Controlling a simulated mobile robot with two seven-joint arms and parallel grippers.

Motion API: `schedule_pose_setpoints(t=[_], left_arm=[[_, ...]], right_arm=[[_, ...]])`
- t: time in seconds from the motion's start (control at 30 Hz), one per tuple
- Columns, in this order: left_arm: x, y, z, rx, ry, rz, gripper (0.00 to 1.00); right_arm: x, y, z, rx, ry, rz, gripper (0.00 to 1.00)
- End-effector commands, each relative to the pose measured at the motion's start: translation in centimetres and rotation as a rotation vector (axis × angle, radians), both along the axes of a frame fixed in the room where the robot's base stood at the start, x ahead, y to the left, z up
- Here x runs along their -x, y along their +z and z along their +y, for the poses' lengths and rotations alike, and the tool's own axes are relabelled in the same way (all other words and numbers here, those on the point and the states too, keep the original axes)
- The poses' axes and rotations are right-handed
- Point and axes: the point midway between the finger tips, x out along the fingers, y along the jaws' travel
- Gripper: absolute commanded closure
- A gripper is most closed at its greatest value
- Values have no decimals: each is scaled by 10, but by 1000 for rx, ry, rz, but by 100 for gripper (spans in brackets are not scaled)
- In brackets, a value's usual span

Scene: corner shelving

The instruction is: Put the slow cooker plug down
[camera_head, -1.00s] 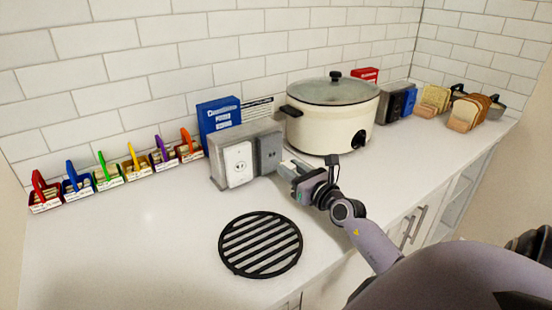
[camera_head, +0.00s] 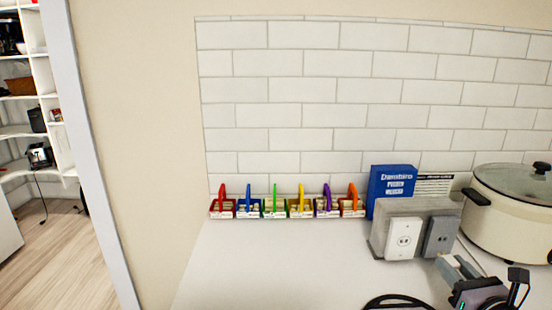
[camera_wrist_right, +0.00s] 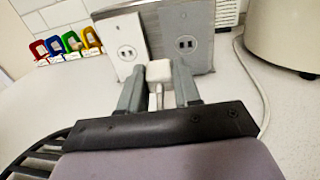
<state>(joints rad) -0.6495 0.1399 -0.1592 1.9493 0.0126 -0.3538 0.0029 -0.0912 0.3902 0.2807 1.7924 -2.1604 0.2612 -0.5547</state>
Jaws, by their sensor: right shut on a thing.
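The white slow cooker plug (camera_wrist_right: 159,70) is between the fingertips of my right gripper (camera_wrist_right: 158,84), which is shut on it. In the head view my right gripper (camera_head: 459,268) is at the lower right, in front of the grey outlet box (camera_head: 380,222). The plug is close to the box face, between the white and grey outlet plates; I cannot tell if it touches. A white cord (camera_wrist_right: 255,88) runs along the counter toward the cream slow cooker (camera_head: 510,217), which is cut off at the right edge. My left gripper is not in view.
Several small bins with coloured handles (camera_head: 299,205) line the wall left of a blue box (camera_head: 391,183). A black round rack (camera_head: 398,303) shows at the bottom edge. The white counter (camera_head: 270,270) is clear at left. Shelving (camera_head: 25,95) stands beyond the doorway.

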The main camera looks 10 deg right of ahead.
Motion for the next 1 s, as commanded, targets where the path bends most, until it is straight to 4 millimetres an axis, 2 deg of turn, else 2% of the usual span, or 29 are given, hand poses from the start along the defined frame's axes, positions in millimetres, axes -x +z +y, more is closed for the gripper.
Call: schedule_pose_setpoints(t=[0.03,0.17,0.3,0.4,0.5,0.6,0.7,1.0], left_arm=[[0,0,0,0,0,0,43],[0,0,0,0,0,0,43],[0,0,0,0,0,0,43],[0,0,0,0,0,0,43],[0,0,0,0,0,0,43],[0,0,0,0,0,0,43],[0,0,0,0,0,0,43],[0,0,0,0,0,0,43]], right_arm=[[4,3,19,2,46,0,100],[18,10,76,3,180,0,100],[42,16,137,1,325,1,100],[59,20,171,0,410,1,100],[74,23,195,1,472,0,100],[84,26,211,1,511,0,100],[89,27,218,-3,528,-2,100],[90,27,219,-1,532,-2,100]])
